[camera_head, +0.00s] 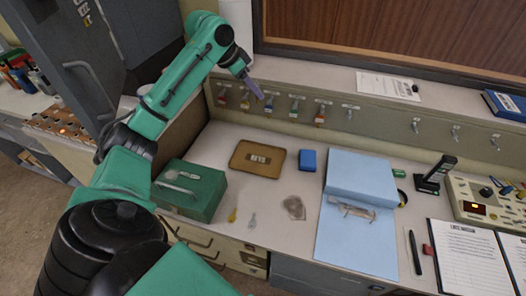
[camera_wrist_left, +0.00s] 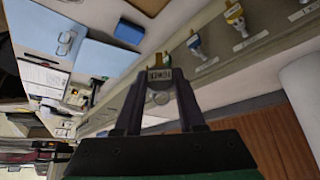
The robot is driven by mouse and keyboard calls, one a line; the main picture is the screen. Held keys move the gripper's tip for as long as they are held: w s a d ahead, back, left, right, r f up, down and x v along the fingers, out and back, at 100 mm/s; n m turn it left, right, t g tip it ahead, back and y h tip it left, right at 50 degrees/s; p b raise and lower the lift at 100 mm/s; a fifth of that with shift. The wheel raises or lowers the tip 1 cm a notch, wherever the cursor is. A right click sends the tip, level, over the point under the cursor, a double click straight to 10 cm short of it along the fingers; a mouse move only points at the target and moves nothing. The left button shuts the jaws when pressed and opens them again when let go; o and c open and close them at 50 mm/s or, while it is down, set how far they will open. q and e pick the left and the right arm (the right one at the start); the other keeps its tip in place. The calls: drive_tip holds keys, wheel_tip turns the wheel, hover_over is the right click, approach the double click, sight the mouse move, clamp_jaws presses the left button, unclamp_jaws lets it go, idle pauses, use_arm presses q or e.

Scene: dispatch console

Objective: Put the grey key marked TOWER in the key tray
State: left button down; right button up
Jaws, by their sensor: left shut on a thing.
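The grey key tagged TOWER (camera_wrist_left: 158,74) is held between the fingertips of my left gripper (camera_wrist_left: 158,92), seen in the left wrist view. In the head view my left gripper (camera_head: 256,91) is in front of the key rack (camera_head: 385,121), above the desk, and largely hides the key. The likely key tray (camera_head: 237,163) is a shallow brown tray with a small label, on the desk below and near the gripper. The gripper is apart from the tray. My right gripper is not in view.
Several tagged keys (camera_head: 320,114) hang on the rack. A green box (camera_head: 186,203) stands left of the tray and a blue box (camera_head: 307,160) right of it. Small items, including a yellow one (camera_head: 232,215), lie in front. A light blue folder (camera_head: 345,245) lies further right.

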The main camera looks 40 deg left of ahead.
use_arm(q)
wheel_tip(320, 180, down, 5)
drive_tip(key=b, duration=0.5)
hover_over(254, 160)
drive_tip(key=f, duration=2)
drive_tip(key=shift+w+d+f+p, duration=0.2)
drive_tip(key=shift+p, duration=0.1)
drive_tip(key=c, duration=0.5)
unclamp_jaws()
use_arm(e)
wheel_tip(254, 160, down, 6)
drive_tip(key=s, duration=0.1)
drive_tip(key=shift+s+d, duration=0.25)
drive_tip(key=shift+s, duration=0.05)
use_arm(q)
drive_tip(key=shift+r, duration=0.1)
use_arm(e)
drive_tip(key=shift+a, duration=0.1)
use_arm(q)
drive_tip(key=shift+s+a+r, duration=0.15)
drive_tip(key=shift+r, duration=0.1)
drive_tip(key=v, duration=1.1)
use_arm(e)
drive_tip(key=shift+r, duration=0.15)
